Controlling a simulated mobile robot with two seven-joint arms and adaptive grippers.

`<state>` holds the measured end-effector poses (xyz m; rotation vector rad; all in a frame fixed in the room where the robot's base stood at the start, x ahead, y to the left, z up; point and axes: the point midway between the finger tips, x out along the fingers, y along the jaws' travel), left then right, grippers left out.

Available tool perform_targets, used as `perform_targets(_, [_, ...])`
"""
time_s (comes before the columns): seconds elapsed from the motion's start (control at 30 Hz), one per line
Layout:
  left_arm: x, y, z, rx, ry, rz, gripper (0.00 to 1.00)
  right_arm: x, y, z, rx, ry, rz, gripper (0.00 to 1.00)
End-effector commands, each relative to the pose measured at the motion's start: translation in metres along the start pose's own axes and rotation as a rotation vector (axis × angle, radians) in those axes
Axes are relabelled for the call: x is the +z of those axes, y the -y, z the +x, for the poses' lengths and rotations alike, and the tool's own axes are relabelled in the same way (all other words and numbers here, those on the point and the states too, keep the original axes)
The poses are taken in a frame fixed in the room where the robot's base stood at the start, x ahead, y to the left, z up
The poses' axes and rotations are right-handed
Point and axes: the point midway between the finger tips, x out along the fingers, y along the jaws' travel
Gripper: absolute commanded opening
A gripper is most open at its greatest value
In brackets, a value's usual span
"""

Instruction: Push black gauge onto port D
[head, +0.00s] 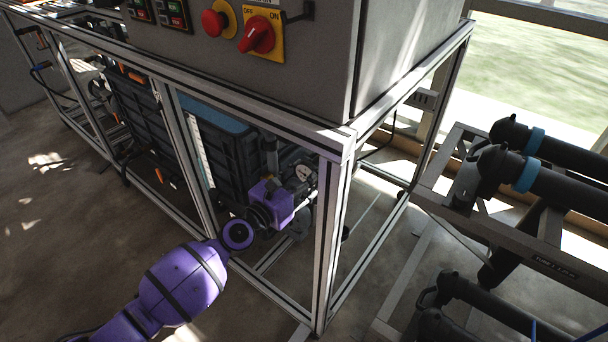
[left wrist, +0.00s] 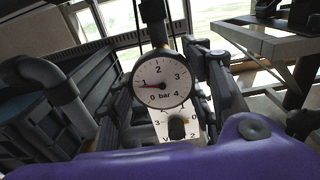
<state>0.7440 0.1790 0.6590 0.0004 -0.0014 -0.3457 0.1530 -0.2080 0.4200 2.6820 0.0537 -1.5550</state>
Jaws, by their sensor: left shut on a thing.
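The black gauge (head: 303,173), with a white dial, is inside the metal frame under the control cabinet. In the left wrist view the gauge (left wrist: 162,82) faces me, its numbers upright and its needle near 1. My left gripper (head: 297,187) is shut on it, at the end of the purple arm; dark finger parts (left wrist: 203,85) show beside the dial in the wrist view. A dark vertical cylinder with a brass-coloured end (left wrist: 152,14) is just above the gauge; I cannot tell whether they touch. No port D label is readable. My right gripper is not in view.
A frame post (head: 333,235) stands close right of the gripper. Dark crates (head: 222,150) fill the bay to the left. A white plate (left wrist: 162,125) with partly hidden lettering is below the gauge. Black tubes on a rack (head: 545,180) stand at right; floor is clear at left.

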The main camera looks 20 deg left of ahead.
Motion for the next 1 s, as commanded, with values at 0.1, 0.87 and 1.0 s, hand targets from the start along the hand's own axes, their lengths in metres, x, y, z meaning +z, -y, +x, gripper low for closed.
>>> perform_targets(0.1, [0.000, 0.000, 0.000, 0.000, 0.001, 0.000, 0.00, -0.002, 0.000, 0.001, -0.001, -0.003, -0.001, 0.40])
perform_targets(0.87, [-0.001, 0.001, -0.025, -0.001, -0.002, -0.001, 0.69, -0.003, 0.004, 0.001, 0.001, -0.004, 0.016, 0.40])
perform_targets(1.0, [-0.002, 0.001, -0.042, -0.001, -0.002, -0.001, 0.69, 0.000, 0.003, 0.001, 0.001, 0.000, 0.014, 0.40])
